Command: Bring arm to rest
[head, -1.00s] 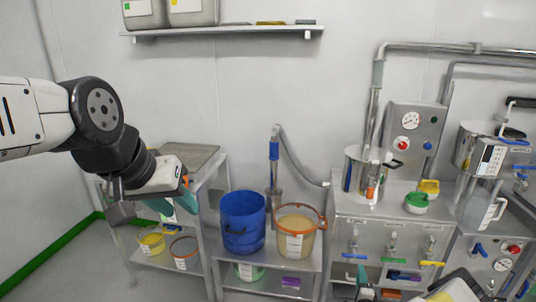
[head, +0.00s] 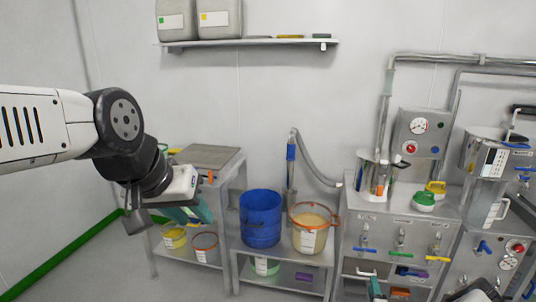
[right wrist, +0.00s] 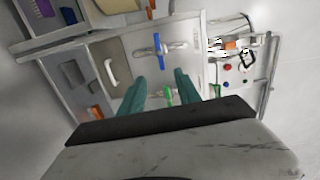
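My left arm reaches in from the left in the head view. Its gripper (head: 195,210), with teal fingers, points down in front of the steel table at the left; whether it is open is unclear at this angle. It appears to hold nothing. My right gripper shows only partly at the bottom right of the head view, with a teal finger (head: 375,288). In the right wrist view, the right gripper (right wrist: 158,85) has its two teal fingers apart and nothing between them. Beyond them is the front of the valve cabinet.
A blue bucket (head: 260,220) and an orange-rimmed tub (head: 310,232) stand on a low bench. The steel valve cabinet (head: 385,215) with coloured handles is at the right. A wall shelf (head: 250,42) holds containers. Floor at the lower left is clear.

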